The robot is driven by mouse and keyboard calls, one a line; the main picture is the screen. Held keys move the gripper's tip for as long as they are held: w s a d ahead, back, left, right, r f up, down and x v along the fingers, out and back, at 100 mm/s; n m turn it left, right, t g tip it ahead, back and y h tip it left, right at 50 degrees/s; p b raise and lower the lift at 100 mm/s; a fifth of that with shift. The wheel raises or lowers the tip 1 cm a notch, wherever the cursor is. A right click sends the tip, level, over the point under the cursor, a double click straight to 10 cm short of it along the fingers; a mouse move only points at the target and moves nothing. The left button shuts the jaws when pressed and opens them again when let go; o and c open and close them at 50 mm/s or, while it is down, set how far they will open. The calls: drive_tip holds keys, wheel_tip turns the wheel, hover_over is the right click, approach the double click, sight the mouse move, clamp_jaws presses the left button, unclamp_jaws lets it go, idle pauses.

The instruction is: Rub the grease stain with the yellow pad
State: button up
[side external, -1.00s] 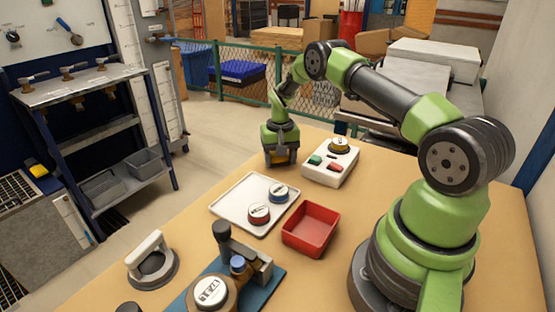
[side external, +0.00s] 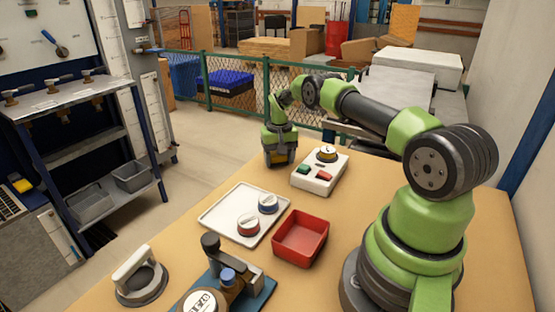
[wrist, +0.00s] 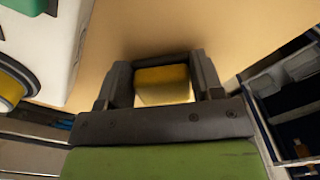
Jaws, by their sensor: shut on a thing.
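The yellow pad (wrist: 163,84) sits between the two dark fingers of my gripper (wrist: 160,70) in the wrist view, and the gripper is shut on it. In the side external view my gripper (side external: 280,158) points down at the far edge of the tan table, left of the white button box. The pad is low, at or close to the tabletop; I cannot tell whether it touches. I cannot make out the grease stain in either view; the surface under the pad is hidden.
The white box (side external: 320,172) with green and red buttons stands close to the right of my gripper. A white tray (side external: 218,212) with two round meters, a red bin (side external: 301,237) and a blue-based fixture (side external: 262,288) lie nearer. Bare table lies between gripper and tray.

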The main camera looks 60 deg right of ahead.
drive_tip(key=shift+r, duration=0.15)
drive_tip(key=shift+r, duration=2.9)
drive_tip(key=shift+r, duration=1.5)
